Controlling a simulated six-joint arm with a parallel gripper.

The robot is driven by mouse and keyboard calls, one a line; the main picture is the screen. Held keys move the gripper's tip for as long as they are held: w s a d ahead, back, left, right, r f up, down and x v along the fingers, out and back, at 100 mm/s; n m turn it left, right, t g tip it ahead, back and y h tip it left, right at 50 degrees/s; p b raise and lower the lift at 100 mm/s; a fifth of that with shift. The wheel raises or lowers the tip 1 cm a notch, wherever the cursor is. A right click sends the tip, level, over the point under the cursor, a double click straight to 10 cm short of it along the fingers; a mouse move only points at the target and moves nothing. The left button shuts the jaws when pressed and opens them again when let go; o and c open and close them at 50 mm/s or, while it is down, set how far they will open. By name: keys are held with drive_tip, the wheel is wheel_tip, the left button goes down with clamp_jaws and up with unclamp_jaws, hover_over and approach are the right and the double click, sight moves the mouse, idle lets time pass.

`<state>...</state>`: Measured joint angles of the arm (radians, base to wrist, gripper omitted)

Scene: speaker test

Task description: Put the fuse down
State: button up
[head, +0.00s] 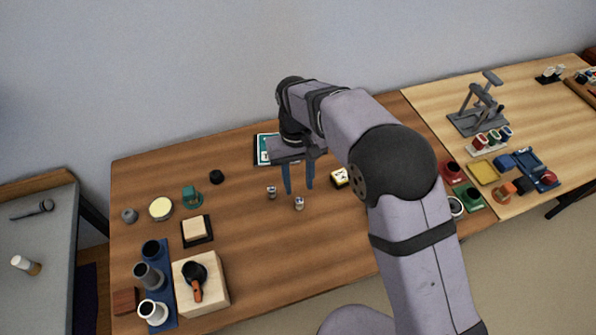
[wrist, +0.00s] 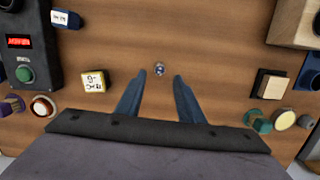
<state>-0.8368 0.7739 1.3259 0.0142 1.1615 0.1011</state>
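Two small silvery cylinders with dark marks stand on the brown table, one at left (head: 271,192) and one at right (head: 299,203) in the head view. Either could be the fuse; they are too small to tell. My gripper (head: 299,190) points down beside them, its two blue fingers apart. In the wrist view my gripper (wrist: 158,77) is open, with bare wood between its fingers. One small round silvery piece (wrist: 159,69) shows there just beyond the fingertips, touching neither finger. The second cylinder is not seen in the wrist view.
A yellow-and-white block (head: 340,177) lies right of my gripper. A teal-and-white panel (head: 264,149) is behind it. A wooden block on a black base (head: 196,230) and a green piece (head: 191,197) stand left. Bare wood (head: 300,255) lies in front.

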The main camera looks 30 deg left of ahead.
drive_tip(key=shift+w+a+r, duration=0.1)
drive_tip(key=shift+r, duration=1)
drive_tip(key=shift+w+a+r, duration=0.1)
drive_tip(key=shift+r, duration=0.95)
drive_tip(key=shift+d, duration=0.1)
drive_tip(key=w+d+r+m, duration=0.1)
drive_tip(key=w+d+m, duration=0.2)
drive_tip(key=d, duration=1)
drive_tip(key=s+d+f+m, duration=0.1)
drive_tip(key=s+d, duration=0.3)
drive_tip(key=d, duration=0.3)
drive_tip(key=s+d+f+m, duration=0.1)
drive_tip(key=s+d, duration=0.3)
drive_tip(key=d, duration=0.4)
drive_tip(key=s+d+f+m+t+y, duration=0.1)
drive_tip(key=s+d+m, duration=0.2)
drive_tip(key=d, duration=0.5)
drive_tip(key=shift+s, duration=0.85)
drive_tip(key=shift+o, duration=0.5)
drive_tip(key=shift+s+d+f, duration=0.15)
drive_tip(key=shift+s+f, duration=0.05)
drive_tip(key=shift+s, duration=0.2)
